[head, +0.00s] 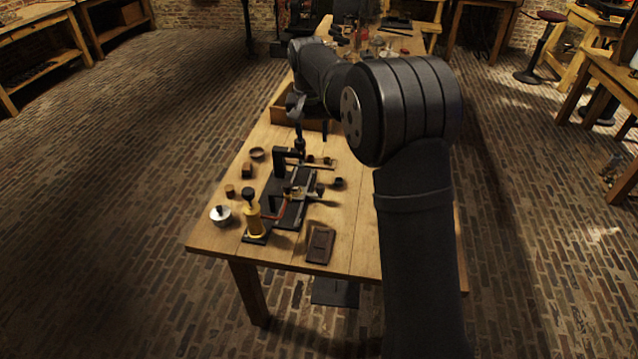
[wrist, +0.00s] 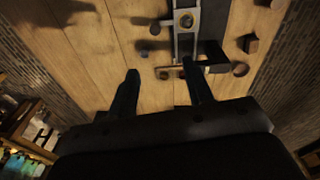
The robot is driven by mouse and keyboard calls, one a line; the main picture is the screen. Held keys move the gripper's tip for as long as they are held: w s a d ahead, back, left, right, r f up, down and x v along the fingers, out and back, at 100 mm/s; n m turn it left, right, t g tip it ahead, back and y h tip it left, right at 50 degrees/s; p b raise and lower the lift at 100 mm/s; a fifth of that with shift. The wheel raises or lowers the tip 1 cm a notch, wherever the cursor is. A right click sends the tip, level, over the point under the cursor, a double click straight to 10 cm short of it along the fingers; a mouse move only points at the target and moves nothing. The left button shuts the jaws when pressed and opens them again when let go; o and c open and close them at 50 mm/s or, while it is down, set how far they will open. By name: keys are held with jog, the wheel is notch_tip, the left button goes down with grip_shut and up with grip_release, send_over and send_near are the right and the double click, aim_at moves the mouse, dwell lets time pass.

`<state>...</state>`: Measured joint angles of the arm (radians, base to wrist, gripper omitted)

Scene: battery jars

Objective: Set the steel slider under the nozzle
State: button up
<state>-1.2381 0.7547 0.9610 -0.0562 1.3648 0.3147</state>
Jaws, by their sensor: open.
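A black bench fixture (head: 271,194) with a rail stands on the wooden table. A small steel piece on the rail, which looks like the slider (head: 298,193), sits at mid-length; in the wrist view a pale steel block with a round hole (wrist: 186,20) shows on the rail. A black angled bracket (head: 283,155) rises at the fixture's far end; I cannot make out the nozzle clearly. My gripper (head: 312,143) is open and empty above the far end of the fixture. In the wrist view my gripper's fingers (wrist: 160,67) point toward the rail, apart from the slider.
A brass bar (head: 321,166) lies by the bracket. A wooden box (head: 282,112) stands behind.

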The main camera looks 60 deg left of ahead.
aim_at(320, 186)
jog(key=shift+n+g, duration=0.3)
jog(key=shift+g, duration=0.1)
jog(key=w+f, duration=0.1)
jog(key=f, duration=0.5)
jog(key=w+f, duration=0.1)
jog(key=f, duration=1.2)
jog(key=shift+w+a+f, duration=0.2)
jog(key=shift+w+f, duration=0.05)
jog(key=shift+w, duration=0.15)
grip_shut()
